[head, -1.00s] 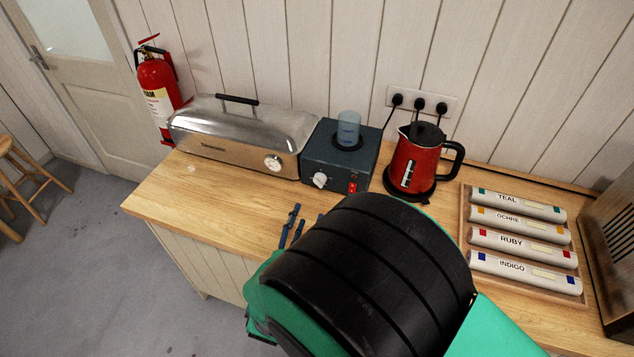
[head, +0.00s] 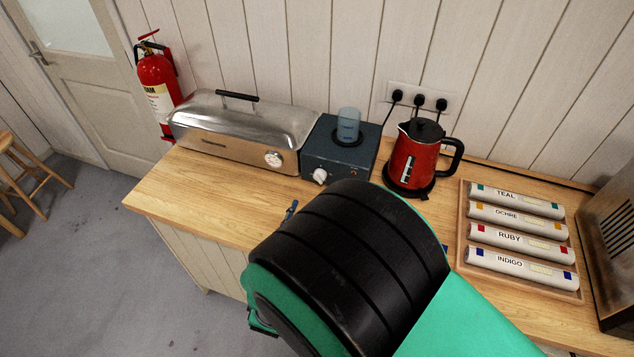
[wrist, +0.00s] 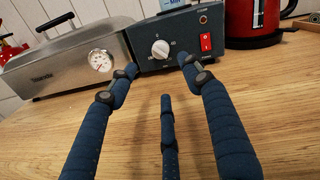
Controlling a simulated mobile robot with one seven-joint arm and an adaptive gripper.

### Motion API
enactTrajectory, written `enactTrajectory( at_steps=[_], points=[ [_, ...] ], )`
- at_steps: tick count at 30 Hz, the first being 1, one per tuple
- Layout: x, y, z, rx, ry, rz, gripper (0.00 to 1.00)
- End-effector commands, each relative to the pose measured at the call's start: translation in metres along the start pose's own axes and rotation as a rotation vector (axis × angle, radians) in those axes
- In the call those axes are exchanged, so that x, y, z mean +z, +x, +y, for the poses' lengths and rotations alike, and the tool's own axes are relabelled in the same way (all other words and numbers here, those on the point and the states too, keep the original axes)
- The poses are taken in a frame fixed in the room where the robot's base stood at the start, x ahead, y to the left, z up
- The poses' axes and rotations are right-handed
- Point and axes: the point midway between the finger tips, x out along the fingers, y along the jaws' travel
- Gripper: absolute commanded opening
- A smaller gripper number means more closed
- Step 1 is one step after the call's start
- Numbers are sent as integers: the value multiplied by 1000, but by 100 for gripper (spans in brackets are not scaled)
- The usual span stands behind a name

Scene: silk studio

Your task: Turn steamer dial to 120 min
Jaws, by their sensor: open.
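A dark blue-grey box (head: 335,155) carries a white knob (wrist: 161,49) with printed marks around it, too small to read for certain. The knob also shows in the head view (head: 320,176). Left of the box is a long silver steamer (head: 235,128) with a round white dial (wrist: 101,61) on its front. That dial also shows in the head view (head: 273,159). My gripper (wrist: 160,68) is open and empty, its blue fingers spread in front of the box, with the knob between the two upper fingertips. In the head view my arm hides most of the gripper.
A red switch (wrist: 206,42) sits right of the knob. A clear bluish beaker (head: 348,126) stands on the box. A red kettle (head: 411,158) is to the right, then a tray (head: 462,225) of labelled rolls. The wooden counter (head: 190,190) before the steamer is clear.

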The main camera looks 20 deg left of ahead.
Motion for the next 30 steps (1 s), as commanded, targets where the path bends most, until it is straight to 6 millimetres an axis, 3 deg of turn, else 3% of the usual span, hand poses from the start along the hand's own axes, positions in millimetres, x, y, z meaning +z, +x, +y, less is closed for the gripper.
enactTrajectory(
  at_steps=[8, 24, 30],
  points=[
    [-1, 28, 0, -3, 2, 1, 50],
    [-2, 107, -1, -2, 1, 1, 50],
    [-1, 124, 0, -1, 0, 1, 50]
  ],
)
